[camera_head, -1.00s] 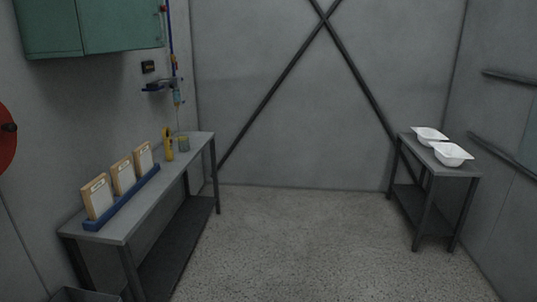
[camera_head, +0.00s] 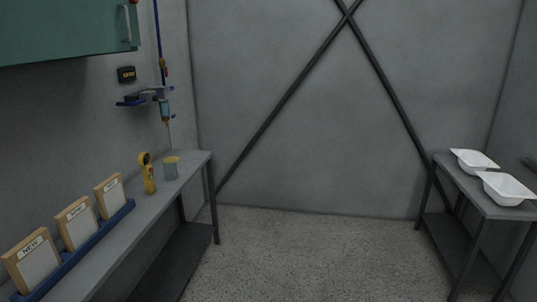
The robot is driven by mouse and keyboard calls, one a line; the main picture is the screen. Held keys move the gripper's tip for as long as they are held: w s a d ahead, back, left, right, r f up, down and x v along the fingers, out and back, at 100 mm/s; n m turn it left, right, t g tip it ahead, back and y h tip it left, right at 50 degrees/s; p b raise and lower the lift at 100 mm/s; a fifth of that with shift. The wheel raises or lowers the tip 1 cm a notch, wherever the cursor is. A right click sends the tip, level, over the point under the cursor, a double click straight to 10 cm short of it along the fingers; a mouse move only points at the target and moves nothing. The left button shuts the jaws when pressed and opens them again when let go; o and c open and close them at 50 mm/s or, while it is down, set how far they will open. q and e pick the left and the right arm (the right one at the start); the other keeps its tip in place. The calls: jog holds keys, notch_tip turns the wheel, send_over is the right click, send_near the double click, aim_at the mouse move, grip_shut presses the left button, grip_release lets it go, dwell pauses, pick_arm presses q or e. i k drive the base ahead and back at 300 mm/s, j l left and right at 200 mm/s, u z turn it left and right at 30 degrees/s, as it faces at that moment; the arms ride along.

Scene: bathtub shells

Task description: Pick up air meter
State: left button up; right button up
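A yellow handheld device, which looks like the air meter (camera_head: 148,175), stands upright on the left grey table (camera_head: 135,224). It is beside a small grey-green cup with a yellowish top (camera_head: 171,168), to the cup's left. Neither of my grippers shows in the head view, so their state is hidden.
A green cabinet (camera_head: 65,30) and a blue wall bracket (camera_head: 130,103) hang above. White tubs (camera_head: 508,188) sit on the right table (camera_head: 472,196). The floor between the tables (camera_head: 315,250) is clear.

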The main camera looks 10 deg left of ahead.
aim_at(144, 163)
jog(key=i+u, duration=0.25)
jog(key=i, duration=0.45)
jog(key=i+l+u, duration=0.2)
jog(key=i, duration=0.55)
jog(key=i+u, duration=0.9)
jog(key=i+l+u, duration=0.6)
jog(key=u, duration=0.25)
